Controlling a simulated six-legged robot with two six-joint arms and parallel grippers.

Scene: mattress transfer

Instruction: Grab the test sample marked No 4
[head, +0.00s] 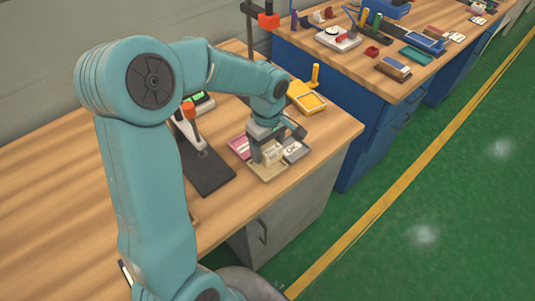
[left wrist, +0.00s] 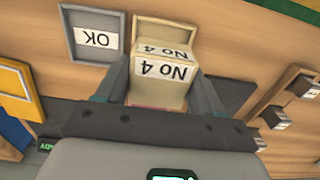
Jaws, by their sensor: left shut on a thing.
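A small beige block (left wrist: 160,92) marked No 4 is between the fingers of my left gripper (left wrist: 158,85) in the left wrist view. A second No 4 label shows just above it; I cannot tell whether it is on the block or behind it. In the head view my left gripper (head: 267,150) reaches down over a beige tray (head: 268,174) on the wooden bench, and its fingers partly hide the block. I cannot tell whether the block still touches the tray. My right gripper is not in view.
A grey tray (head: 295,151) marked OK lies right of the gripper, a pink tray (head: 239,147) left. A yellow tray (head: 308,100) is behind. A dark stand base (head: 208,170) lies left. The wrist view shows several dark labelled blocks (left wrist: 300,83) at right.

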